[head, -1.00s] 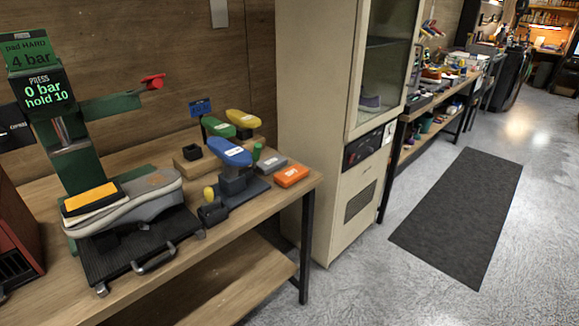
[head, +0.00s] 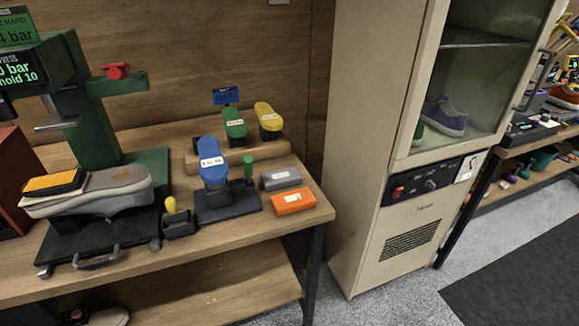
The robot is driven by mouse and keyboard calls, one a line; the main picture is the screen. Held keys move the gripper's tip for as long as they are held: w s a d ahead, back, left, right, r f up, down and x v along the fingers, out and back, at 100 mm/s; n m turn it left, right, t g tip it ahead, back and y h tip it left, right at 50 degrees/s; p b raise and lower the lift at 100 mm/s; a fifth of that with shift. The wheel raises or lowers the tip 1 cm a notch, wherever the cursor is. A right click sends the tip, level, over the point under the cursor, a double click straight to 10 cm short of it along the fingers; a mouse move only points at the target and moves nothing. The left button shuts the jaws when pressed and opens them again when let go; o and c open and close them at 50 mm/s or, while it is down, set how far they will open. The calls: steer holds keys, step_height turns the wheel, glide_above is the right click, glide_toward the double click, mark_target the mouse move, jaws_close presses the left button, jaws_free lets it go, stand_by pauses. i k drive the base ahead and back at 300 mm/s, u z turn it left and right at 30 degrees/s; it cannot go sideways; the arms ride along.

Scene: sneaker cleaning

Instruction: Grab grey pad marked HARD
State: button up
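A grey pad (head: 281,178) with a white label lies on the wooden bench top near its right end, in the head view. Its lettering is too small to read. An orange pad (head: 293,201) with a similar label lies just in front of it. My gripper is not in view.
A blue shoe form on a dark stand (head: 228,205) stands left of the pads, with a green-handled tool (head: 248,168) behind. Green and yellow forms stand on a wooden block (head: 199,160). A cream cabinet (head: 372,120) stands right.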

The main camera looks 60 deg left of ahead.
mark_target(287, 176)
steer(key=u, duration=0.45)
steer(key=i, duration=0.95)
steer(key=u, duration=1.6)
steer(key=i, duration=0.65)
steer(key=u, duration=0.7)
